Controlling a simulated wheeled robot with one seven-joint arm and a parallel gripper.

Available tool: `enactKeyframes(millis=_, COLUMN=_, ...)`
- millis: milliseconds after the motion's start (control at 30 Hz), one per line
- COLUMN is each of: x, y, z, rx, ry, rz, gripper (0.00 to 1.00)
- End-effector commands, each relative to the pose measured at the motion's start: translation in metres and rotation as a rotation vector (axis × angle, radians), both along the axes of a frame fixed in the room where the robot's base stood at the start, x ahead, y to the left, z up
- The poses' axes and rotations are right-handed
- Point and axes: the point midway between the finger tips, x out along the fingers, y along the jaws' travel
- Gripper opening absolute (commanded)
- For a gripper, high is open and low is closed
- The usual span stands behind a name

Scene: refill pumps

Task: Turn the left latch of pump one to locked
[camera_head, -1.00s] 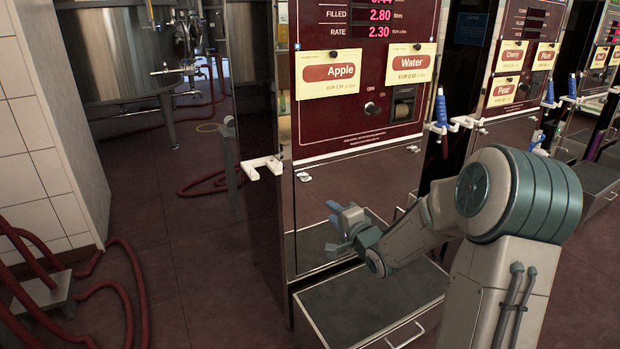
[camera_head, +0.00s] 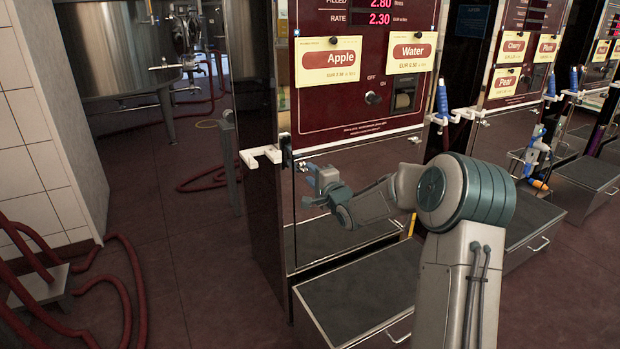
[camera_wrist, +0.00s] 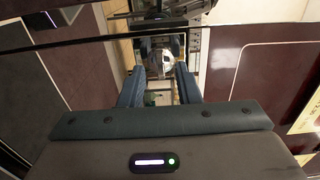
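Pump one (camera_head: 350,110) has a dark red front with Apple and Water labels. Its left latch (camera_head: 301,167), small and pale, sits at the left end of the seam under the red panel. The right latch (camera_head: 414,139) is at the seam's other end. My gripper (camera_head: 308,187) is just right of and below the left latch, fingers pointing left. In the wrist view my gripper (camera_wrist: 160,75) is open, with a gap between its blue fingers. A shiny metal piece (camera_wrist: 158,62) shows between the fingertips; I cannot tell whether they touch it. The latch's turn is too small to read.
A white hose holder (camera_head: 262,157) juts from the pump's left edge. A low grey-topped step (camera_head: 350,290) stands in front of the pump. Red hoses (camera_head: 125,290) lie on the floor at left. A neighbouring pump (camera_head: 515,60) is at right.

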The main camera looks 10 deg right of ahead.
Motion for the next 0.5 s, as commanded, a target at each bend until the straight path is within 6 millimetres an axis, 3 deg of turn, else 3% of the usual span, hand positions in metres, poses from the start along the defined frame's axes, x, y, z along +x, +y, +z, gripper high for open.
enactKeyframes(millis=433, x=0.0108, y=0.0036, z=0.0006, rx=-0.001, ry=0.0, rz=0.0, gripper=0.3)
enactKeyframes(millis=467, x=0.0108, y=0.0036, z=0.0005, rx=-0.001, ry=0.0, rz=0.0, gripper=0.27)
enactKeyframes(millis=500, x=0.0107, y=0.0037, z=0.0005, rx=-0.001, ry=0.0, rz=0.0, gripper=0.16)
